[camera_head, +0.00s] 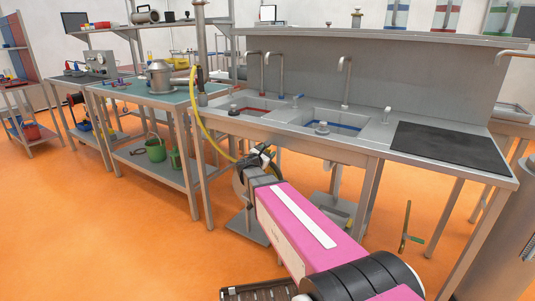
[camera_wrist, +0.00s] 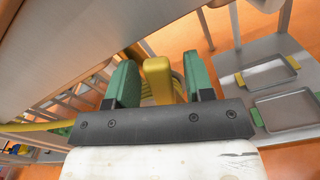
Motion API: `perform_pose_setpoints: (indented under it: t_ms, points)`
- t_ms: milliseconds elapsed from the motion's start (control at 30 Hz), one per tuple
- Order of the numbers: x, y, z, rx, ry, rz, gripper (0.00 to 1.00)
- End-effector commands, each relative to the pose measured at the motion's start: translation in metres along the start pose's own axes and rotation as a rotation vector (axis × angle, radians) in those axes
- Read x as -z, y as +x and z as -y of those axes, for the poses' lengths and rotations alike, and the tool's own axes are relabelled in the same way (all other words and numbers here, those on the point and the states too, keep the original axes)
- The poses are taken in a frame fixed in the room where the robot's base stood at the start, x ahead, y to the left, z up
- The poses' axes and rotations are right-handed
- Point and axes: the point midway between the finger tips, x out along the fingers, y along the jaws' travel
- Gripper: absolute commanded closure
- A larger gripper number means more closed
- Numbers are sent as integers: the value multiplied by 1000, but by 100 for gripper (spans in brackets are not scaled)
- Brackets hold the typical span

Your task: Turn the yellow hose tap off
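The yellow hose (camera_head: 203,125) hangs from a post at the sink bench and runs down behind my gripper (camera_head: 262,156), which is low at the bench's front edge. In the wrist view, a blunt yellow bar (camera_wrist: 158,80), apparently the tap's handle, stands between the two green fingers of my gripper (camera_wrist: 160,82). The fingers are open around it, with a narrow gap on the right; contact on the left is unclear. Part of the yellow hose (camera_wrist: 35,127) shows at the left, and yellow coils show behind the bar. The tap's body is hidden.
The sink bench (camera_head: 375,150) stands close above my gripper, with a black mat (camera_head: 450,146) at its right. A table with a green top (camera_head: 155,94) is to the left. Metal trays (camera_wrist: 285,110) lie on a lower surface at the right of the wrist view.

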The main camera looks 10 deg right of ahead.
Motion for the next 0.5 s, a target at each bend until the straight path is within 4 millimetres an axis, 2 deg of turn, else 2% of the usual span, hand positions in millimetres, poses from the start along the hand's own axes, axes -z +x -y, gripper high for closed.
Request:
perform_pose_setpoints:
  t_ms: [33, 133, 500]
  points:
    - [0, 0, 0, 0, 0, 0, 67]
    - [0, 0, 0, 0, 0, 0, 100]
    - [0, 0, 3, 1, 35, 0, 100]
